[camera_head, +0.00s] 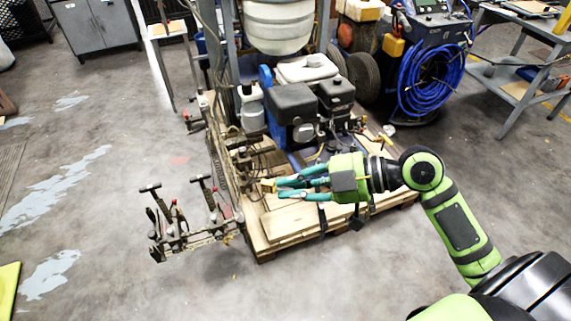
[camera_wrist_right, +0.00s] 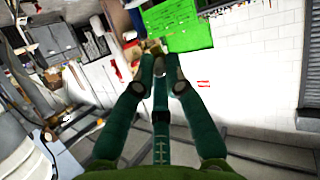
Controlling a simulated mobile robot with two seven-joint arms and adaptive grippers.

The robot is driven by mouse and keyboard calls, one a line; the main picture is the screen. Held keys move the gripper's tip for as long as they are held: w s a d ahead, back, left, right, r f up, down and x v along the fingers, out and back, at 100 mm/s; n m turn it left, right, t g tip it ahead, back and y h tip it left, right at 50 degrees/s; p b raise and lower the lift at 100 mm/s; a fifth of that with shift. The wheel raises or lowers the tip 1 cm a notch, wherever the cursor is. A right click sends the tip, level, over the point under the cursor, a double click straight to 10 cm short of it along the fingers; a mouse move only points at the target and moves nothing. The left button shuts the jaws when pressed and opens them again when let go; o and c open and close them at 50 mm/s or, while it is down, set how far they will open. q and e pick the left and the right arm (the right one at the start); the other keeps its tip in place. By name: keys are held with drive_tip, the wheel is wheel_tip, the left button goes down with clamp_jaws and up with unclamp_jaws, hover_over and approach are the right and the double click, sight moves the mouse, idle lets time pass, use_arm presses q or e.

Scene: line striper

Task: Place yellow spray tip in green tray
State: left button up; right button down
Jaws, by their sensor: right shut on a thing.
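My right gripper (camera_head: 282,186) reaches in from the right, its teal fingers pointing left above the wooden pallet of the line striper. A small yellow piece (camera_head: 267,184), apparently the yellow spray tip, shows at the fingertips, and the gripper is shut on it. In the right wrist view the fingers (camera_wrist_right: 161,72) are close together, and the held piece is hard to make out between them. I cannot pick out a green tray for certain in the head view. My left gripper is not in view.
The line striper (camera_head: 290,105), with its engine and a white tank, stands on the pallet (camera_head: 275,228). A metal bracket with handles (camera_head: 187,222) juts out at its left. A bright green panel or box (camera_wrist_right: 178,27) shows in the wrist view. Open floor lies in front.

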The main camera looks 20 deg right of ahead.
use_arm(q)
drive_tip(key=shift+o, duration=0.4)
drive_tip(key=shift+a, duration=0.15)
use_arm(e)
drive_tip(key=s+a+r+n+g+y, duration=0.1)
drive_tip(key=a+r+n+g, duration=0.1)
drive_tip(key=a+n+g, duration=0.1)
drive_tip(key=a+r+n+g+y, duration=0.1)
drive_tip(key=a+r+n+g, duration=0.2)
drive_tip(key=a, duration=0.5)
drive_tip(key=shift+s+r+n+g, duration=0.3)
drive_tip(key=shift+n+g, duration=0.2)
drive_tip(key=shift+g, duration=0.6)
